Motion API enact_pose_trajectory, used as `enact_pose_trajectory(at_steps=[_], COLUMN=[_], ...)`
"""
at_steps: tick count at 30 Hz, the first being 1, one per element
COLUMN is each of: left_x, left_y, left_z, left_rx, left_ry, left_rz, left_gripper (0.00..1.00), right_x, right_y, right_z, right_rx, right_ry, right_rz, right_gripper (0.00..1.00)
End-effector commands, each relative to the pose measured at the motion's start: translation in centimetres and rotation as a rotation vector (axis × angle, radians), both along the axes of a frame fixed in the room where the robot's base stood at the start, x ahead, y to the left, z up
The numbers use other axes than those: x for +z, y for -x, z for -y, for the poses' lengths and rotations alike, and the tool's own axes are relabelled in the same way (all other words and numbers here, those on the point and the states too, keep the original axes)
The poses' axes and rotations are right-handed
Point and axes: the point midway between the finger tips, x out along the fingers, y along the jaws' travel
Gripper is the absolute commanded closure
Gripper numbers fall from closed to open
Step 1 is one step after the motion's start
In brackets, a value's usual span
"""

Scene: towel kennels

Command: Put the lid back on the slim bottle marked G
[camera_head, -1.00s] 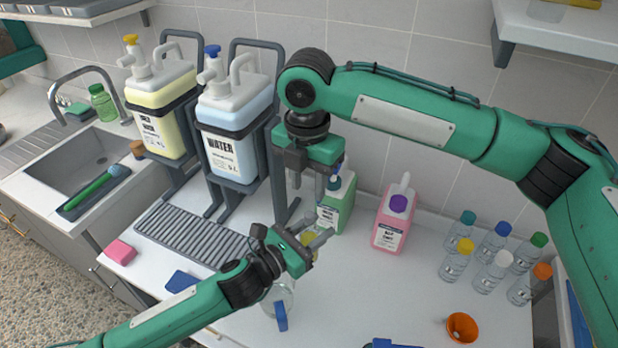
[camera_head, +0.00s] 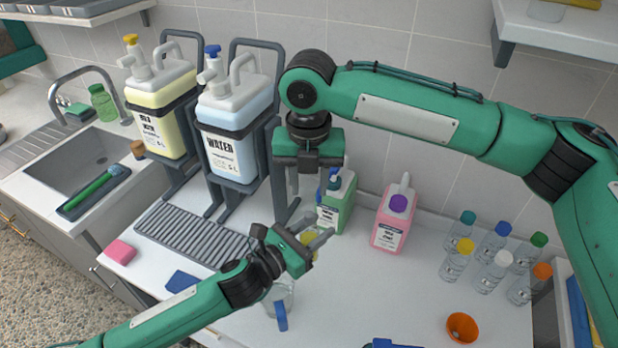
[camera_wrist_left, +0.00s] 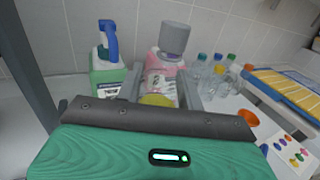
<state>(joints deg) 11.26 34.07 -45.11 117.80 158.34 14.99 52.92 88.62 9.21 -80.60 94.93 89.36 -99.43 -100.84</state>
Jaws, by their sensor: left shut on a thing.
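My left gripper (camera_head: 316,240) is shut on a small yellow thing (camera_head: 310,246), which also shows between its fingers in the left wrist view (camera_wrist_left: 157,100). Its shape is mostly hidden, so I cannot tell if it is a lid. My right gripper (camera_head: 309,192) points down, open, with its fingertips in front of the green jug (camera_head: 342,200). Small clear bottles with coloured caps (camera_head: 487,272) stand in rows at the right. I cannot read a G on any of them.
A pink jug (camera_head: 388,236) with a purple cap stands right of the green one. A clear jug with a blue handle (camera_head: 280,315) is below my left gripper. An orange cup (camera_head: 462,327) stands front right.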

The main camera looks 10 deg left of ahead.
Motion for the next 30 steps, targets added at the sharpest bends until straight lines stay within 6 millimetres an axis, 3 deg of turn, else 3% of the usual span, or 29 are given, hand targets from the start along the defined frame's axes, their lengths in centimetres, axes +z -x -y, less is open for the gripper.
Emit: enact_pose_trajectory(at_steps=[13, 26, 27, 30], left_x=[0.0, 0.0, 0.0, 0.0], left_y=[0.0, 0.0, 0.0, 0.0], left_z=[0.0, 0.0, 0.0, 0.0], left_rx=[0.000, 0.000, 0.000, 0.000], left_ry=[0.001, 0.001, 0.001, 0.001], left_rz=[0.001, 0.001, 0.001, 0.001], left_gripper=[1.00, 1.00, 1.00, 1.00], right_x=[-6.3, -7.5, -7.5, -7.5], right_y=[0.0, 0.0, 0.0, 0.0], right_z=[0.1, 0.1, 0.1, 0.1], right_rx=[-0.002, -0.002, -0.002, -0.002], right_ry=[0.000, 0.000, 0.000, 0.000], right_rz=[-0.002, 0.000, 0.000, 0.000], right_gripper=[0.65, 0.65, 0.67, 0.86])
